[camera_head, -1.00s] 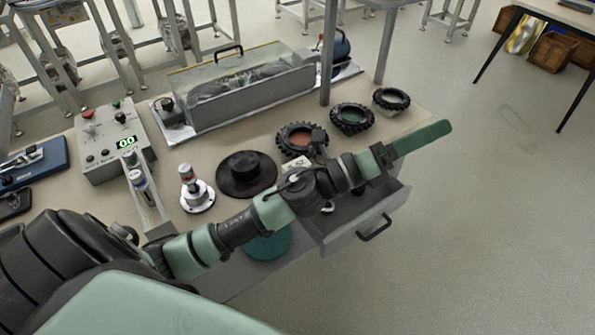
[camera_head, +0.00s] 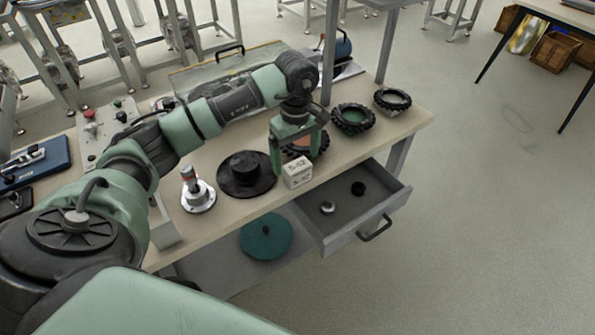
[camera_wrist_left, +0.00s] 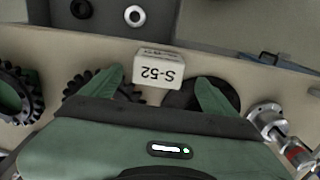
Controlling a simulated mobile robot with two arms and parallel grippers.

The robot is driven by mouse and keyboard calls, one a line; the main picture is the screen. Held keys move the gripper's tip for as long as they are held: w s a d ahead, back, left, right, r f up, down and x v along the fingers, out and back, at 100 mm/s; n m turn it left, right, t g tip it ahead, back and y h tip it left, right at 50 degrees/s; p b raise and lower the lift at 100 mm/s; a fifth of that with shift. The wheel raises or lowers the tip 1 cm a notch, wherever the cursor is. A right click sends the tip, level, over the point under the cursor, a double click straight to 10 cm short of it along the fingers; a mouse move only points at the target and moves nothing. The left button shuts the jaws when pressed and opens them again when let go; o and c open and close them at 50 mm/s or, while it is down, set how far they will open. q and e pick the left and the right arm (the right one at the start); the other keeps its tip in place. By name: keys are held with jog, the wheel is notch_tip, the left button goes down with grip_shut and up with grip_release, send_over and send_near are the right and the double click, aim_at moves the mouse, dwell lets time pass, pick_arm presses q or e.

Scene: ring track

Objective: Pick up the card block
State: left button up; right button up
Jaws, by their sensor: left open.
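The card block is a small white block with dark print (camera_head: 297,172), on the table's front edge beside the black round disc. In the left wrist view the block (camera_wrist_left: 159,68) reads "S-52" upside down and lies ahead of the two fingertips, between their lines. My left gripper (camera_head: 296,150) points down just behind the block in the head view. It also shows in the left wrist view (camera_wrist_left: 158,90), its green fingers spread with nothing between them. I cannot tell whether a finger touches the block. My right gripper is not in view.
An open drawer (camera_head: 345,236) with two small round parts juts out below the table edge. Black knobbed rings (camera_head: 352,119) stand behind and right. A black stepped disc (camera_head: 246,175) and a silver flanged post (camera_head: 197,193) stand to the left. A teal disc (camera_head: 265,238) lies on the lower shelf.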

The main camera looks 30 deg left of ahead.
aim_at(297, 165)
pick_arm(q)
notch_tip(297, 165, down, 5)
jog(key=shift+d+r+p, duration=0.15)
jog(key=shift+p, duration=0.7)
jog(key=shift+w+f, duration=0.1)
jog(key=shift+f, duration=0.5)
jog(key=c, duration=1.5)
